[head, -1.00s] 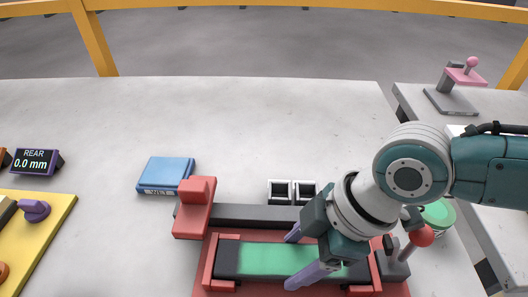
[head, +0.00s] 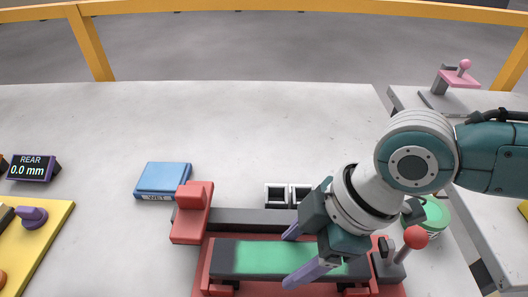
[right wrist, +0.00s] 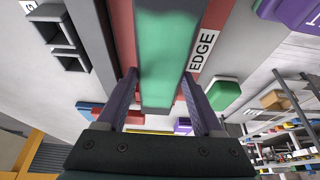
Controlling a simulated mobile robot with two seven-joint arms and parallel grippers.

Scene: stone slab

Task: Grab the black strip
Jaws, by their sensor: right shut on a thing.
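The black strip (head: 222,262) has a green middle and dark ends, and it lies level over the red fixture (head: 203,262) at the bottom of the head view. My right gripper (head: 288,258) is shut on the strip, with one purple finger on each long side. In the right wrist view the strip (right wrist: 166,55) runs between the fingers of the gripper (right wrist: 160,76). The arm hides part of the strip's right side. The small gap between strip and fixture is hard to judge. My left gripper is not in view.
A dark bar (head: 245,220) with a red end block (head: 193,198) lies behind the strip. A red-knobbed lever (head: 415,237) and a green round thing (head: 432,215) stand at right. A blue box (head: 164,178) lies at left. The slab behind is clear.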

